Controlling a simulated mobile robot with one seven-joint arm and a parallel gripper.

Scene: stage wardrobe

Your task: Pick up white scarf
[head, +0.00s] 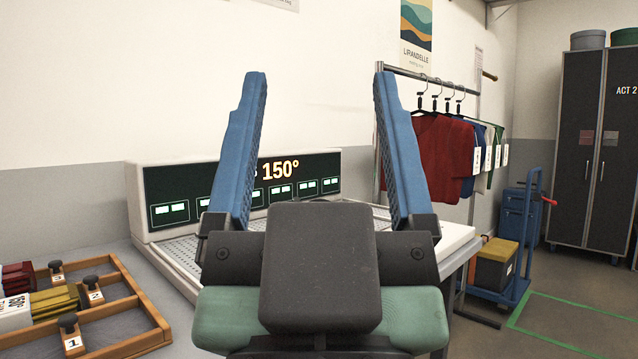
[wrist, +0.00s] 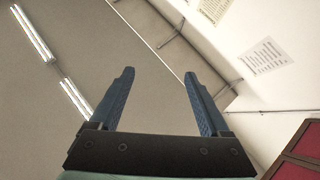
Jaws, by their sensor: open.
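No scarf that I can make out as white is in either view. My gripper (head: 312,90) fills the middle of the head view, with its two blue fingers pointing up and spread wide apart. Nothing is between the fingers. In the wrist view my gripper (wrist: 158,80) is also open and empty, facing the ceiling and upper wall. My gripper hides part of the machine and counter behind it.
A wooden tray (head: 143,338) with numbered compartments holds folded cloth at lower left. A panel reading 150° (head: 175,185) stands on the counter. Garments (head: 440,155) hang on a rail. A blue trolley (head: 515,235) and dark lockers (head: 578,150) stand right. Floor there is partly clear.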

